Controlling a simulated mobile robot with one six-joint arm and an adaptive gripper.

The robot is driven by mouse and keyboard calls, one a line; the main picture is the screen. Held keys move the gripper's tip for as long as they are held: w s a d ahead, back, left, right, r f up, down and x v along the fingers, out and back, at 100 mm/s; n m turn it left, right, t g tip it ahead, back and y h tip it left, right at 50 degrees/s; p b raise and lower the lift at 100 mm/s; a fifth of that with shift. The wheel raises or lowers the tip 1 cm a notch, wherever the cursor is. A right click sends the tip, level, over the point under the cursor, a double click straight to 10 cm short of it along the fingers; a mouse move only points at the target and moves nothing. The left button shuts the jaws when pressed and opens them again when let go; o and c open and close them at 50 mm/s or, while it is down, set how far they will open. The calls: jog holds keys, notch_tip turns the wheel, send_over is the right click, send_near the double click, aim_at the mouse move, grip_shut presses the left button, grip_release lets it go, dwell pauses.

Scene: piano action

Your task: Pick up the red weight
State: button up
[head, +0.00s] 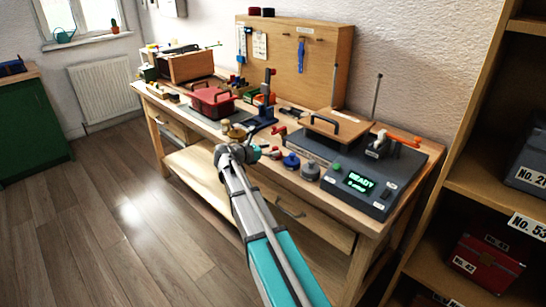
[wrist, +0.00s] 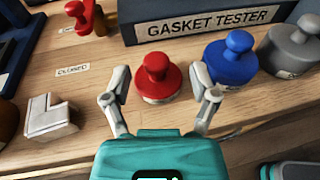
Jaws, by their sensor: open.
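The red weight (wrist: 156,80) is a round knobbed piece standing upright on the wooden bench top. In the wrist view it sits between the two open fingers of my gripper (wrist: 160,100), a little beyond the tips, and I see no finger touching it. In the head view the red weight (head: 275,152) is small, just to the right of my gripper (head: 240,143). My gripper is open and empty, at the front edge of the bench.
A blue weight (wrist: 231,62) stands close to the right finger, with a grey weight (wrist: 289,48) beyond it. A pale L-shaped block (wrist: 50,118) lies left of the left finger. The gasket tester (wrist: 205,22) stands behind the weights. A "CLOSED" label (wrist: 73,70) is on the bench.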

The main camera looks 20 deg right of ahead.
jog(key=shift+x, duration=1.25)
grip_shut()
